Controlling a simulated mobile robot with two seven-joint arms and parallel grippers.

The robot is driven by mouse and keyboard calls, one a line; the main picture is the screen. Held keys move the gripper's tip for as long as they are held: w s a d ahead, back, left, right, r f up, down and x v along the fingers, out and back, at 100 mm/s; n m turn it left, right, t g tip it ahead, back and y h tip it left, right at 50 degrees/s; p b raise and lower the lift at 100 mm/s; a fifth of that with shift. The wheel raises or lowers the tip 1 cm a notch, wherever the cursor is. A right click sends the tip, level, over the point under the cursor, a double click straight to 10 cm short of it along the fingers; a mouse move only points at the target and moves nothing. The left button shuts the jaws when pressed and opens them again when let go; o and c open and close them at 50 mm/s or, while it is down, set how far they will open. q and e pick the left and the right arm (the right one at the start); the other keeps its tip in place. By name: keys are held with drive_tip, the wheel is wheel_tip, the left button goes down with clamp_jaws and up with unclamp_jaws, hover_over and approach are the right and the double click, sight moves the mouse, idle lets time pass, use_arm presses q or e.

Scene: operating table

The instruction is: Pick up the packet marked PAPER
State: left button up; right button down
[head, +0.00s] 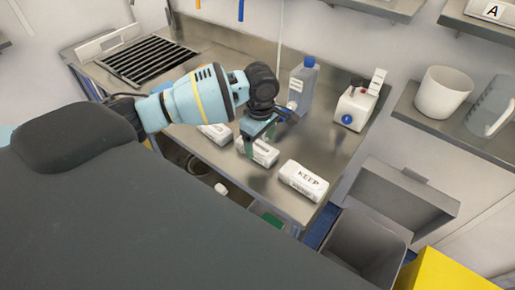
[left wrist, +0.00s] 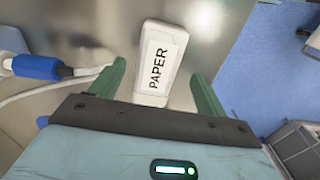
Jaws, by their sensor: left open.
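The packet marked PAPER (left wrist: 160,62) is a white block with dark lettering in the left wrist view, lying on the steel table. It shows between the two green fingers of my left gripper (left wrist: 160,85), which is open. In the head view the middle white packet (head: 260,152) lies under my left gripper (head: 260,143), which partly covers it and its label. I cannot tell whether the fingers touch it. My right gripper is not in view.
A packet marked KEEP (head: 304,181) lies to the right on the steel table (head: 240,185), and another white packet (head: 216,133) to the left. A blue-capped bottle (head: 303,88) and a white device (head: 355,108) stand behind. An open grey bin (head: 368,245) is beyond the table's right edge.

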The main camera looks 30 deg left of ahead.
sight(261, 147)
use_arm(q)
wheel_tip(261, 147, down, 4)
drive_tip(key=shift+w+r, duration=0.15)
drive_tip(key=c, duration=1.1)
